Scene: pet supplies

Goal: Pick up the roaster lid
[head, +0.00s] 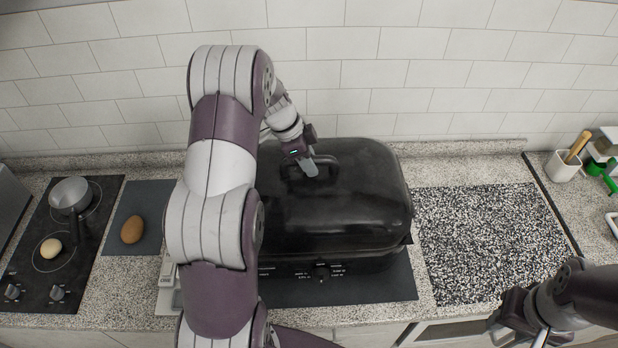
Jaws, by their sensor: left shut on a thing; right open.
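A large black roaster (340,268) stands on a dark mat in the middle of the counter. Its domed black lid (345,215) sits on top, with a black handle on its upper face. My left arm reaches over the roaster's left side and hides part of it. My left gripper (309,166) is at the lid handle (325,161) and is shut on it. I cannot see a gap between the lid and the roaster's base. My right gripper (518,334) is open and empty at the bottom right, in front of the counter edge.
A cooktop (28,262) with a grey pot (70,195) and a pale egg-shaped item (51,248) is at the left. A brown egg (132,229) lies on a dark board. A speckled panel (490,240) right of the roaster is clear. A white crock (562,167) stands far right.

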